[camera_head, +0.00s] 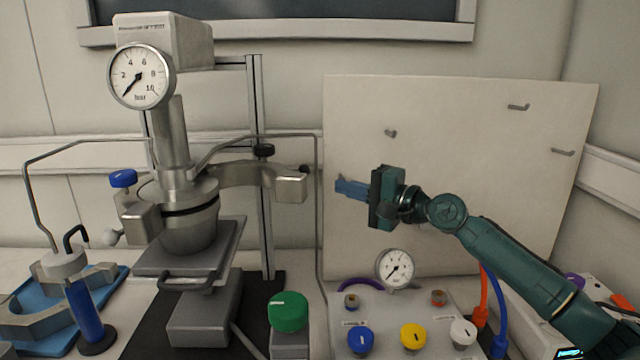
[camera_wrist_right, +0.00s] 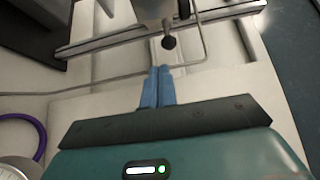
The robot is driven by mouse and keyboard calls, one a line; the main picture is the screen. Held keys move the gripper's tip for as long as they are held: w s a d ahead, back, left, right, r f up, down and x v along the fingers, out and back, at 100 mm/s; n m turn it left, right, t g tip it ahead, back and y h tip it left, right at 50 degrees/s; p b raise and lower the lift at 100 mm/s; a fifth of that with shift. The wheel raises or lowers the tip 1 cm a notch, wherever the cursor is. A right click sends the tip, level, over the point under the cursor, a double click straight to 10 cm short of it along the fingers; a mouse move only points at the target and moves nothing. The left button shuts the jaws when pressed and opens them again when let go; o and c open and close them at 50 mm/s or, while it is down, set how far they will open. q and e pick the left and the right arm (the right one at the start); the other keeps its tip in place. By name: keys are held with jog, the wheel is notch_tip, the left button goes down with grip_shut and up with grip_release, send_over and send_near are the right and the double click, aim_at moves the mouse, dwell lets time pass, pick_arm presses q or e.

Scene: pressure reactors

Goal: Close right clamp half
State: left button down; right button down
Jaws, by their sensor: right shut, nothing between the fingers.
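The right clamp half (camera_head: 285,184) is a grey metal arm that stands out to the right of the reactor vessel (camera_head: 189,232), with its block end away from the vessel. Another metal clamp block (camera_head: 140,222) sits at the vessel's left front. My right gripper (camera_head: 342,187) comes in from the right. Its blue fingers are shut and empty, pointing left, a short gap right of the clamp's end. In the right wrist view the shut fingers (camera_wrist_right: 157,76) point toward a dark round knob (camera_wrist_right: 168,42) and metal part. My left gripper is not in view.
A thin metal pipe (camera_head: 317,220) runs down between clamp and gripper. A pressure gauge (camera_head: 395,268) and control box with coloured knobs (camera_head: 413,336) stand below my right gripper. A white panel (camera_head: 470,130) is behind it. A green knob (camera_head: 288,312) stands front centre.

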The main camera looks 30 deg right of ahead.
pick_arm(q)
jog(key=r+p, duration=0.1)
jog(key=p, duration=0.1)
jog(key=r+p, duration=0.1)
jog(key=p, duration=0.1)
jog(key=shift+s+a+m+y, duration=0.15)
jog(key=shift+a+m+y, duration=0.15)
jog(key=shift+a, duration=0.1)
pick_arm(e)
jog(key=a, duration=0.1)
jog(key=w+a, duration=0.1)
jog(key=a, duration=0.1)
jog(key=w+a, duration=0.1)
jog(key=a, duration=0.1)
jog(key=shift+a, duration=0.1)
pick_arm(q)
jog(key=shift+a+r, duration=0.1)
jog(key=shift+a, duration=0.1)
pick_arm(e)
jog(key=shift+s, duration=0.15)
